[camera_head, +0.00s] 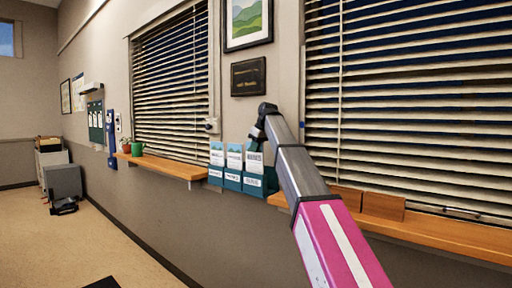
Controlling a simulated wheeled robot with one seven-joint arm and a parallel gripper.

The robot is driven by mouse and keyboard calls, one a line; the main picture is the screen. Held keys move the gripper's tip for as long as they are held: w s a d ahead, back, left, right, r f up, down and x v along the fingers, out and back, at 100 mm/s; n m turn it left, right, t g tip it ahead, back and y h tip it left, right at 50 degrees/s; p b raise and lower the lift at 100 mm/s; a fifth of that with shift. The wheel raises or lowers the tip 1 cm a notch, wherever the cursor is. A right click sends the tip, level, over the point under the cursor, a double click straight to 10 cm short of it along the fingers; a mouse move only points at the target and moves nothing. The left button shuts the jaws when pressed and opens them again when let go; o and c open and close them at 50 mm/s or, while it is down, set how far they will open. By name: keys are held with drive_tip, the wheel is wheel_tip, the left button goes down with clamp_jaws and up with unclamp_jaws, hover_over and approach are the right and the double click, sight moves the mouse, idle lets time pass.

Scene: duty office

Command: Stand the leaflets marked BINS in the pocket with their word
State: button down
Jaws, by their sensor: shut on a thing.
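A teal leaflet rack (231,182) hangs on the wall between the two blinds. Three of its pockets hold pale leaflets with blue pictures: left leaflets (217,154), middle leaflets (235,156) and right leaflets (254,160). White labels are on the pocket fronts, but their words are too small to read surely. A further part of the rack at the right is partly behind my arm. My gripper (257,135) is just above the rack's right half, shut on a dark teal leaflet bundle (255,146). The bundle's word is not visible, and its lower end is close to the right leaflets.
Framed pictures (248,22) hang above. The floor at left is mostly clear.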

drive_tip(key=c, duration=1.2)
unclamp_jaws()
drive_tip(key=shift+o, duration=0.2)
drive_tip(key=shift+r, duration=0.1)
